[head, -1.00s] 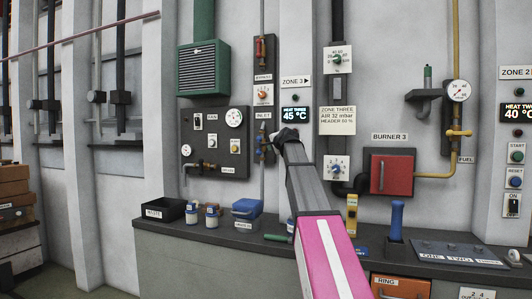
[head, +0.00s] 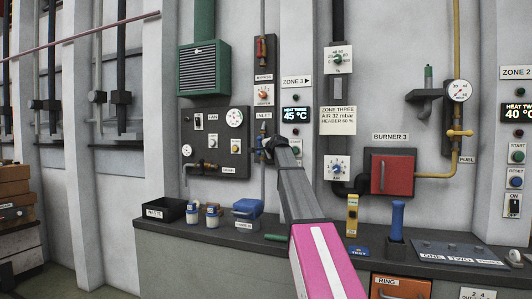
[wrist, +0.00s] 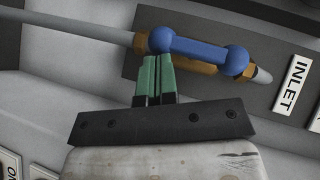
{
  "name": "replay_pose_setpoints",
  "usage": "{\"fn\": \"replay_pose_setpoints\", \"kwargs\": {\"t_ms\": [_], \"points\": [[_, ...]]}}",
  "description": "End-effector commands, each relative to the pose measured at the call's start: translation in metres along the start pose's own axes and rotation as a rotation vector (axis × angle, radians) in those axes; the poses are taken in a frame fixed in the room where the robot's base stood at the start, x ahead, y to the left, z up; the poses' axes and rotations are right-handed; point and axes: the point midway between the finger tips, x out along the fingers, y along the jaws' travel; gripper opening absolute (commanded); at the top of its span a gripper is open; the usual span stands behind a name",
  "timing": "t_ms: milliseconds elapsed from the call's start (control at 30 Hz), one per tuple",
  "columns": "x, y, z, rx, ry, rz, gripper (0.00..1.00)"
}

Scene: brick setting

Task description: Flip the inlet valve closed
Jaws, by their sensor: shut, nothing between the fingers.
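The inlet valve shows in the wrist view as a blue handle (wrist: 200,49) with rounded ends, lying along a brass body (wrist: 196,64) on a grey pipe. The white INLET label (wrist: 291,85) is beside it. In the head view the INLET label (head: 263,115) sits just above my gripper (head: 268,146), which hides most of the valve. In the wrist view my gripper (wrist: 155,60) has its green fingers together, with nothing between them. The fingertips are at the blue handle's left end; whether they touch it cannot be told.
A bypass valve (head: 265,50) with a red handle is higher on the same pipe. A dark gauge panel (head: 218,168) is to the left, the ZONE 3 display (head: 295,115) to the right. A counter (head: 180,225) with a blue box (head: 247,207) runs below.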

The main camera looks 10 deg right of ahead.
Motion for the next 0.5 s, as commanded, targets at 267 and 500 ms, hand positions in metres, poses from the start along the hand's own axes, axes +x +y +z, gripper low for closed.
{"fn": "replay_pose_setpoints", "kwargs": {"t_ms": [267, 500], "points": [[-0.0003, 0.0004, 0.0004, 0.005, 0.000, -0.004, 0.00], [0.0009, 0.0017, 0.0018, 0.039, 0.000, -0.038, 0.00]]}}
